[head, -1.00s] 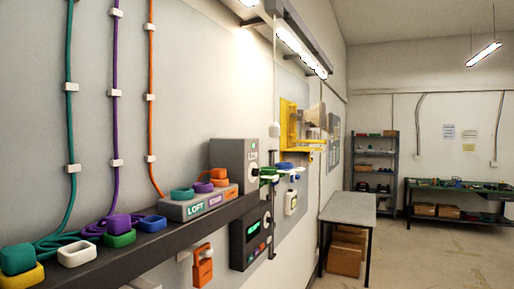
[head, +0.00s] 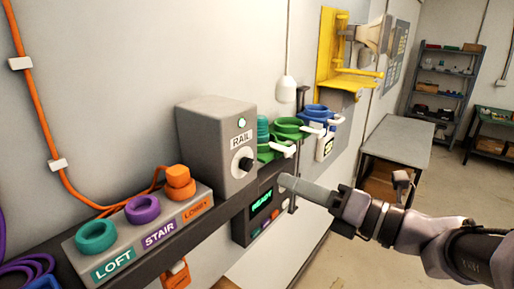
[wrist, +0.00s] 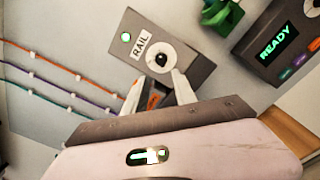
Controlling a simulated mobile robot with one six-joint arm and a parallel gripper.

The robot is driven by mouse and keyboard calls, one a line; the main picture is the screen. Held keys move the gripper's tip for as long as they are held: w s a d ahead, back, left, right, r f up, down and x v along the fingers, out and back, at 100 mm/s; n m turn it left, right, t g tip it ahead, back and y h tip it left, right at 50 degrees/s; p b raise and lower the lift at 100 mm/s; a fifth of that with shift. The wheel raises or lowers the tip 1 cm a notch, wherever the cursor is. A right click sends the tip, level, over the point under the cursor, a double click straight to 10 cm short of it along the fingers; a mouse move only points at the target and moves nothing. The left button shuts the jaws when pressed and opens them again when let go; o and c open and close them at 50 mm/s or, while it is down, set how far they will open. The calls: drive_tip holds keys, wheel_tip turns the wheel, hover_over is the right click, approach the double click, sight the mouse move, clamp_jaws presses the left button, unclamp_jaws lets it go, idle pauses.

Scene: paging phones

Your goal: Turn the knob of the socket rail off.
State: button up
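The socket rail box labelled RAIL (head: 205,125) is a grey box on the dark wall shelf. Its round black-and-white knob (head: 243,163) is on the front face, below a lit green lamp (head: 242,123). The knob's pointer angle is hard to read. In the wrist view, the tilted box (wrist: 185,35) shows the knob (wrist: 158,56) just beyond the fingertips. My gripper (head: 284,181) is to the right of the knob in the head view. In the wrist view my gripper (wrist: 157,77) has its two pale fingers apart, with nothing held and no visible contact with the knob.
A socket strip labelled LOFT, STAIR and LOBBY (head: 150,228) carries coloured plugs to the left. A lit display panel (head: 262,208) hangs below the shelf. A yellow bracket (head: 335,65) stands farther along.

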sight(251, 166)
drive_tip(key=p+x, duration=0.1)
drive_tip(key=x, duration=0.7)
drive_tip(key=shift+w+a, duration=0.2)
drive_tip(key=shift+w, duration=0.3)
drive_tip(key=shift+c, duration=0.4)
clamp_jaws()
